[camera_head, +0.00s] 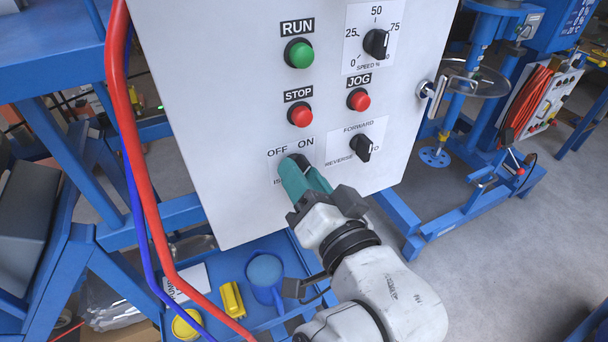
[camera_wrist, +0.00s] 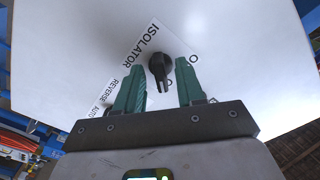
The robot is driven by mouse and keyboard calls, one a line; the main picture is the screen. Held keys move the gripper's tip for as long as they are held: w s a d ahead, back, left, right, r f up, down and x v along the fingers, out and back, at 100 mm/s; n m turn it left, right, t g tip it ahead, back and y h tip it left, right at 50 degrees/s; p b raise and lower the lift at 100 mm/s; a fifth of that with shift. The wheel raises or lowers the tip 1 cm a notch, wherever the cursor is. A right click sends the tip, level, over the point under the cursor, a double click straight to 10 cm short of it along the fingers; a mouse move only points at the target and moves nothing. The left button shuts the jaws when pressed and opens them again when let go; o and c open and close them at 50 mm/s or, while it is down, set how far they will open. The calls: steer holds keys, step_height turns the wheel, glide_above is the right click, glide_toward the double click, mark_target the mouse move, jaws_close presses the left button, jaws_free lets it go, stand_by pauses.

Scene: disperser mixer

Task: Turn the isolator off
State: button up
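The isolator is a black rotary knob (camera_wrist: 158,66) on a white label with OFF and ON lettering, low on the white control panel. In the wrist view its narrow end points down, toward lettering partly hidden by my gripper. In the head view the knob (camera_head: 300,160) is mostly hidden behind the green fingers. My gripper (camera_wrist: 160,70) is open, with one green finger on each side of the knob. I cannot tell whether either finger touches it. In the head view my gripper (camera_head: 292,170) reaches the label from below.
The panel also has a green RUN button (camera_head: 299,53), red STOP (camera_head: 300,114) and JOG (camera_head: 358,99) buttons, a speed knob (camera_head: 376,43) and a forward/reverse selector (camera_head: 362,148) right of the isolator. A red hose (camera_head: 140,180) runs left of the panel. A blue tray with containers lies below.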

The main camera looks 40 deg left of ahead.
jaws_close()
steer(key=shift+f+n, duration=0.1)
steer(key=shift+n, duration=0.2)
stand_by(0.4)
steer(key=shift+w+n+b, duration=0.1)
steer(key=shift+n+b, duration=4.75)
steer(key=shift+n, duration=2.65)
